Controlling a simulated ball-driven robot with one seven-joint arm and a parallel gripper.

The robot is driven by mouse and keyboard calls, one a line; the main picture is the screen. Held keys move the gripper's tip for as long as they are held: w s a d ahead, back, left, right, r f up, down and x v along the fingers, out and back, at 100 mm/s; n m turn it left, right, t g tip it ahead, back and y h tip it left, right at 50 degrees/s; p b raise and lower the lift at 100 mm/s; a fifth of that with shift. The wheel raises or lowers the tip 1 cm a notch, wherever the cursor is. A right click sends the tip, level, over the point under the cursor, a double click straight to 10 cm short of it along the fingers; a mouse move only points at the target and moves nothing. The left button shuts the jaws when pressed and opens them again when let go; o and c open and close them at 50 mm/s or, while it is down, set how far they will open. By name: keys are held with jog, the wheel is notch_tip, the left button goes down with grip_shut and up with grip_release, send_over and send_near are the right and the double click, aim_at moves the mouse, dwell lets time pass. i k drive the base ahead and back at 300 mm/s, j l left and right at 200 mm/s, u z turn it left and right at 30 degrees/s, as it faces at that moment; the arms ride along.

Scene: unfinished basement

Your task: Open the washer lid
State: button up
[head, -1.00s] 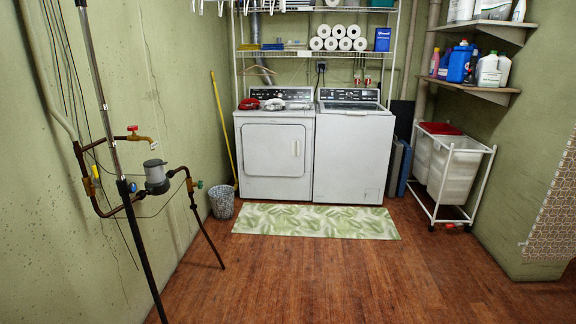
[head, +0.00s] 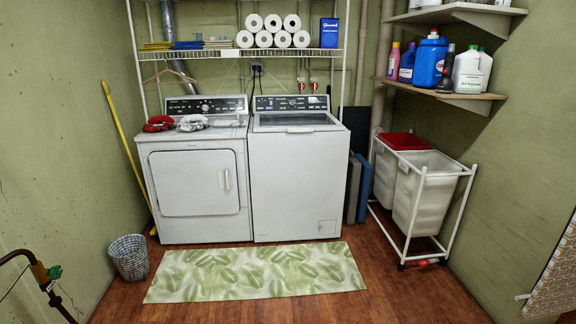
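The washer (head: 297,188) is the white top-loading machine on the right of the pair against the back wall. Its lid (head: 297,122) lies flat and closed on top, with a darker panel and a light handle strip at the front edge. The control panel stands upright behind the lid. The dryer (head: 196,181), with a closed front door, stands directly left of the washer. My gripper is not in this view.
A green leaf-patterned rug (head: 255,270) lies before the machines. A wire basket (head: 129,257) stands at left, and a laundry cart (head: 424,200) at right. A shelf (head: 290,52) with paper rolls (head: 265,39) hangs above. Red and white cloths (head: 193,122) lie on the dryer. The floor ahead looks open.

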aim_at(337, 125)
jog(key=i, duration=1.85)
